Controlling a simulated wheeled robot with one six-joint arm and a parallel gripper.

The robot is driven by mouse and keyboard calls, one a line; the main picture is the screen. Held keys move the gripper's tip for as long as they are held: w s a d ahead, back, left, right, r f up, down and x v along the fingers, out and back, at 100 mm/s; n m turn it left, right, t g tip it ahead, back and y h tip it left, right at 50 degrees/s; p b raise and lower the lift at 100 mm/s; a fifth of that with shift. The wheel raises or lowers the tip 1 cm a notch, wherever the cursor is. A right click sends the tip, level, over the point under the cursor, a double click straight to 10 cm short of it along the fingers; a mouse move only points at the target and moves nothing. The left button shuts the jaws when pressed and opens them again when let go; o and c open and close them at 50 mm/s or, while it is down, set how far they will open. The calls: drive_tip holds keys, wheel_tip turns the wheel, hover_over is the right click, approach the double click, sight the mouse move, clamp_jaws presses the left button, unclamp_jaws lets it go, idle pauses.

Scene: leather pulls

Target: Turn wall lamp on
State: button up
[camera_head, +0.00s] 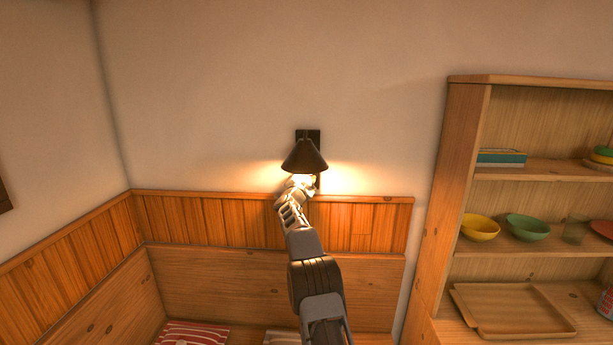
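The wall lamp (304,157) has a dark cone-shaped shade on a dark wall plate, above the wooden panelling. It glows, with warm light on the wall to both sides and below the shade. My arm reaches up from the bottom of the view. My gripper (303,182) is right under the shade, brightly lit, at the lamp's lower part. I cannot tell whether it touches the lamp. Its fingers are too small and washed out to show whether they are open or shut. Any switch is hidden behind the gripper or too small to see.
A wooden bench (220,285) runs below the panelling (190,220), with a striped cushion (192,334) on it. A wooden shelf unit (455,190) stands on the right with a yellow bowl (480,228), a green bowl (527,228) and a tray (460,297). The wall around the lamp is clear.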

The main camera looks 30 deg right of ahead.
idle(0.4)
drive_tip(key=o, duration=0.9)
drive_tip(key=b+v, duration=0.7)
drive_tip(key=v, duration=0.6)
drive_tip(key=shift+s+a, duration=0.2)
drive_tip(key=shift+a, duration=0.15)
